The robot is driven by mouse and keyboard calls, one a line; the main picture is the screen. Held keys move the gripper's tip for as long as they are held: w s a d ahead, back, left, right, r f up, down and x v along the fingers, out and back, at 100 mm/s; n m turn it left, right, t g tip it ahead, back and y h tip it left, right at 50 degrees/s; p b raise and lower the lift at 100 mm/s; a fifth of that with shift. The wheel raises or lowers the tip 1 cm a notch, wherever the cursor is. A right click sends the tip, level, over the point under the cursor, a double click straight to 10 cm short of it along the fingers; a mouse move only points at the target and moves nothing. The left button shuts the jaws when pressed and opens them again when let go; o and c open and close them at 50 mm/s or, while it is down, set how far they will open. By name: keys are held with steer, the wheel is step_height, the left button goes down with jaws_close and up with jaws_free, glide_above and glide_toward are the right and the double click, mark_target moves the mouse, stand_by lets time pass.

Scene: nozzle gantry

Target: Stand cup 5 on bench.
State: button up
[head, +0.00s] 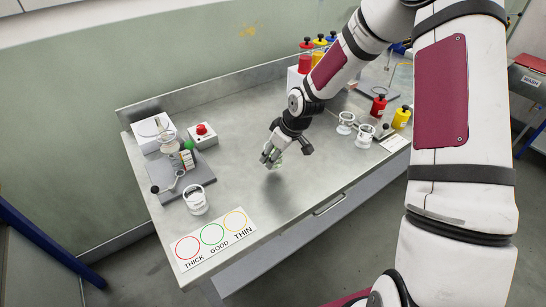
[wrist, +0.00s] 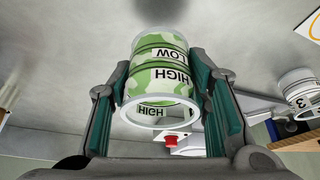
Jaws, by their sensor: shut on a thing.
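In the head view the held cup (head: 279,161) is small and mostly hidden by the fingers. It hangs over the middle of the steel bench (head: 240,150), with a shadow on the bench just below it.
A white cup (head: 196,200) stands at the left, near a card with THICK, GOOD and THIN rings (head: 213,237). Two white cups (head: 346,123) (head: 364,137) stand to the right, near red and yellow bottles (head: 378,106). The bench middle is clear.

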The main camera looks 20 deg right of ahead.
steer(key=shift+w+d+f, duration=0.1)
steer(key=shift+w, duration=0.65)
steer(key=shift+w+d+f, duration=0.1)
steer(key=shift+w, duration=0.6)
steer(key=shift+s+f, duration=0.1)
steer(key=shift+f, duration=1.55)
steer(key=shift+f, duration=0.15)
steer(key=o, duration=1.2)
